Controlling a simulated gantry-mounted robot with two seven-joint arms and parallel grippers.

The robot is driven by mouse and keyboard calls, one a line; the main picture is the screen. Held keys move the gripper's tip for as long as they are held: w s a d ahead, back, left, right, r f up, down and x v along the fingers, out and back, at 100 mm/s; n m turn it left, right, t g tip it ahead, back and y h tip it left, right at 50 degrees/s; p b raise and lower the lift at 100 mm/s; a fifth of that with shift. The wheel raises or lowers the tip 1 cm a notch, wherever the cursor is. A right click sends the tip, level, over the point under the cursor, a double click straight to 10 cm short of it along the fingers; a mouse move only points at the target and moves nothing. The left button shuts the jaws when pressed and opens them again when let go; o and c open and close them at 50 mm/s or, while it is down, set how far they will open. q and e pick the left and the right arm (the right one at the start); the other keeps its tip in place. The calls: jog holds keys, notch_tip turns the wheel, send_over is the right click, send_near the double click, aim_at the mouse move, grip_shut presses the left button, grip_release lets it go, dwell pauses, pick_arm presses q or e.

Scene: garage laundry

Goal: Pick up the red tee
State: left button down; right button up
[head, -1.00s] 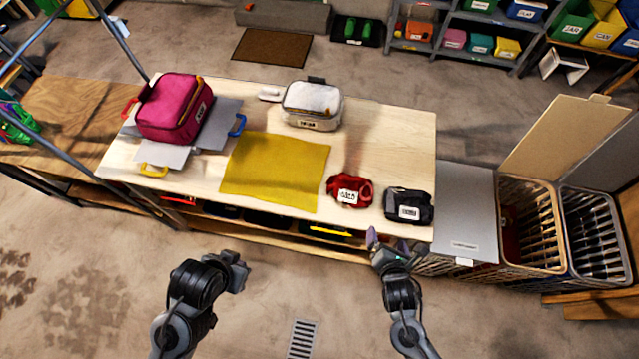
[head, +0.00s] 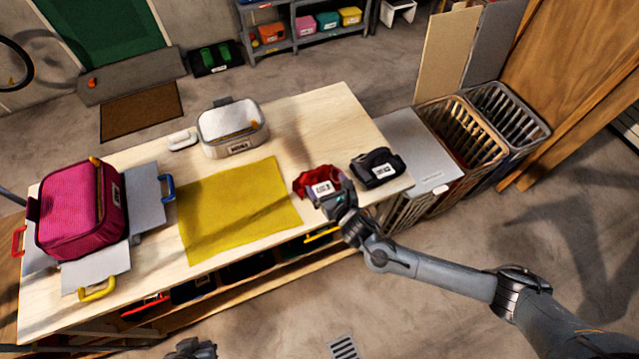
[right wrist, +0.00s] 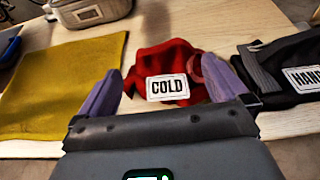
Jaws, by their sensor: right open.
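The red tee (head: 311,176) is a folded or bunched red bundle with a white label, near the front edge of the wooden table, right of the yellow cloth. In the right wrist view the tee (right wrist: 166,59) lies ahead of my fingers and its label reads COLD. My right gripper (head: 329,193) is open at the tee's near side. Its two purple fingers (right wrist: 162,78) are spread on either side of the label, with nothing clamped between them. Part of my left arm's end (head: 190,348) shows at the bottom edge; its fingers cannot be made out.
A black folded garment (head: 377,167) lies close right of the tee. A yellow cloth (head: 238,205) lies flat to its left. A white-grey bag (head: 233,128) and a magenta bag (head: 80,210) stand farther left. Laundry baskets (head: 470,130) stand beyond the table's right end.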

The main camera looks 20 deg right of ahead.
aim_at(318, 172)
jog(key=x, duration=0.4)
jog(key=shift+w+a, duration=0.1)
jog(key=shift+a, duration=0.05)
jog(key=shift+b+x, duration=0.3)
jog(key=shift+x, duration=2.25)
jog(key=shift+d, duration=0.2)
jog(key=c, duration=1.1)
